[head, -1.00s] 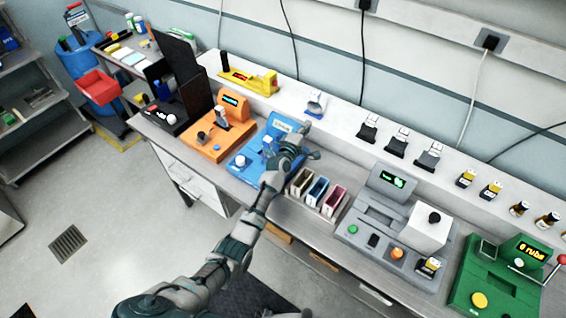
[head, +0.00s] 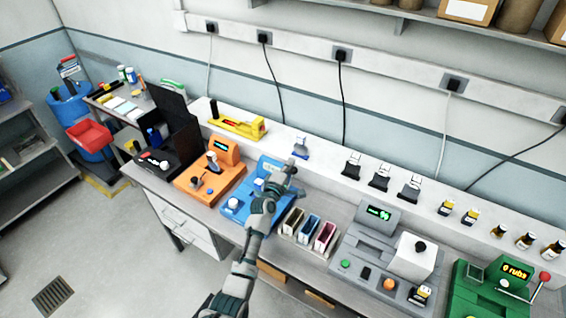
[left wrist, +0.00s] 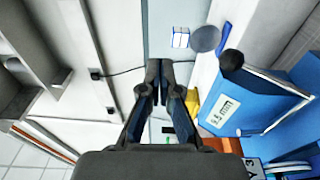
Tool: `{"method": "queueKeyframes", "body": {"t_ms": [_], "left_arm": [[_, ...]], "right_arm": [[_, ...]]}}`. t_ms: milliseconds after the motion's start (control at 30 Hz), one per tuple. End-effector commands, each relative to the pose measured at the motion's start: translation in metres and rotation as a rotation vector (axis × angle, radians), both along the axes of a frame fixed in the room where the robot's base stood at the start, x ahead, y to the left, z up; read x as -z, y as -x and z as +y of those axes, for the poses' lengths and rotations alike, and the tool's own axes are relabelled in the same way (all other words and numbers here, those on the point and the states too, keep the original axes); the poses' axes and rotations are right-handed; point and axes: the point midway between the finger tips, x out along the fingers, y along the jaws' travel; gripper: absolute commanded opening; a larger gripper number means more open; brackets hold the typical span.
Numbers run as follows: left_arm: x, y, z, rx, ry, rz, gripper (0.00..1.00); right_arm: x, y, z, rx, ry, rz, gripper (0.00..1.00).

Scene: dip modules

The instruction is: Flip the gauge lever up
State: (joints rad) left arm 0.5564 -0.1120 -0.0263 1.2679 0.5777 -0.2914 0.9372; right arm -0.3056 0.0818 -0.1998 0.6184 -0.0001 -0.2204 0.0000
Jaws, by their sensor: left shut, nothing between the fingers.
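The blue module (head: 237,208) stands on the bench between the orange module and the card boxes. Its upright panel also shows large in the left wrist view (left wrist: 255,85), with a pale label on it. A round black knob (left wrist: 231,60) sits by the panel's edge there; I take it for a lever end but cannot tell whether it is the gauge lever. My left gripper (head: 289,165) is over the right side of the blue module and hides part of it. In the left wrist view its fingers (left wrist: 159,68) are together and empty, apart from the knob. My right gripper is not in view.
The orange module (head: 205,185) is to the left, and small card boxes (head: 308,228) stand close on the right. Beyond them are the grey module (head: 375,250) and the green module (head: 480,295). A raised shelf with a yellow device (head: 238,124) runs behind.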

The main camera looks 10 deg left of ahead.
Motion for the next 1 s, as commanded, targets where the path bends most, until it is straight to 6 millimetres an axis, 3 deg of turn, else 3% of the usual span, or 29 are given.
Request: {"method": "queueKeyframes", "body": {"t_ms": [200, 400, 1000], "left_arm": [[-0.033, 0.025, 0.003, 0.0, 0.002, 0.003, 0.0], [-0.049, 0.039, 0.006, 0.001, -0.001, 0.002, 0.0], [-0.048, 0.042, 0.007, 0.002, -0.01, 0.008, 0.0]], "right_arm": [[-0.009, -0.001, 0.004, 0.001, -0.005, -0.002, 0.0], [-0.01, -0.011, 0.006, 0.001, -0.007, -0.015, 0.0], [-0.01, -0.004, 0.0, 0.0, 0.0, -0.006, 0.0]]}}
